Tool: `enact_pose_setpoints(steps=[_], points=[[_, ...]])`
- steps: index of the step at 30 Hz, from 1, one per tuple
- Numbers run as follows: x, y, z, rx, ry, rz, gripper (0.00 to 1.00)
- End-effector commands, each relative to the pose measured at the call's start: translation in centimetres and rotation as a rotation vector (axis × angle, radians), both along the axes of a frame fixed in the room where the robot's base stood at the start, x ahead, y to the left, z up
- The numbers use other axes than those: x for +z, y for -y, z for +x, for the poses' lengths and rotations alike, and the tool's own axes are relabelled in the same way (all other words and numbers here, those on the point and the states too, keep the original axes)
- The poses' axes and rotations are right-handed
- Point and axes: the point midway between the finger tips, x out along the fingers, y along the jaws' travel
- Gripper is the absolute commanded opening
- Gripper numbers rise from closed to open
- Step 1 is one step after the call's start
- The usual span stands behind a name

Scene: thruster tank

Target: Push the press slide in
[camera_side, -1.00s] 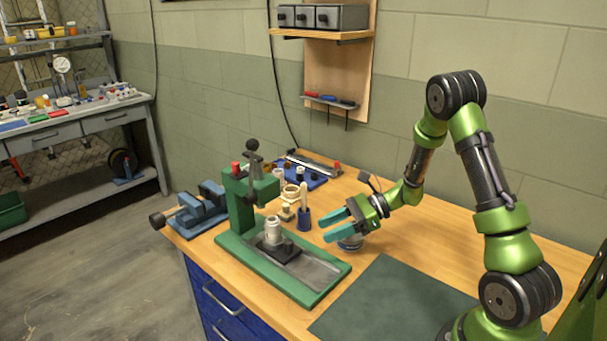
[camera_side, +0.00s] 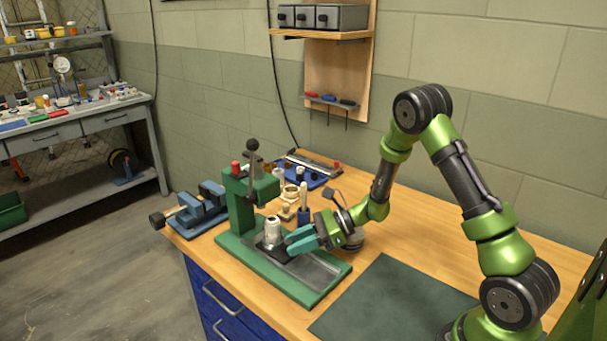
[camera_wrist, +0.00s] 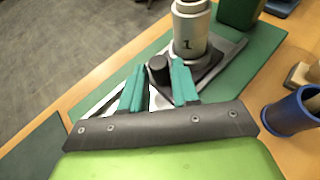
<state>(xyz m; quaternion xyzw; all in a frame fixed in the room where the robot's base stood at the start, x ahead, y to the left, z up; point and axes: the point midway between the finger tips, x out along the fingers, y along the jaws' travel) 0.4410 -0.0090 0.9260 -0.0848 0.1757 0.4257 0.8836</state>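The green press (camera_side: 240,205) stands on its green base plate at the table's left part. Its slide (camera_wrist: 205,62) is a dark plate in the metal channel, carrying a silver cylinder marked "1" (camera_wrist: 189,35); the cylinder also shows in the side view (camera_side: 272,231). A black knob (camera_wrist: 158,70) sits on the near end of the slide. My gripper (camera_wrist: 158,78) has its teal fingers low over the channel, one on each side of the knob. The fingers look open; whether they touch the knob I cannot tell. In the side view my gripper (camera_side: 301,240) hides the knob.
The press lever (camera_side: 252,165) stands upright above the slide. A blue cup (camera_side: 304,216) and several small parts stand behind the channel. A blue vise (camera_side: 203,208) is at the left. A dark green mat (camera_side: 390,300) lies clear in front.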

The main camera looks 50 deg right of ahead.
Motion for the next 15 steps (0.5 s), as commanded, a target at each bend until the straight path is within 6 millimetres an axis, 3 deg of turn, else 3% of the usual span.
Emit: enact_pose_setpoints(steps=[1,6,15], points=[[0.0,0.01,-0.01,0.0,0.0,0.0,0.22],[0.01,0.02,-0.02,0.0,0.0,0.0,0.0],[0.01,0.05,0.47,0.001,0.001,-0.001,0.0]])
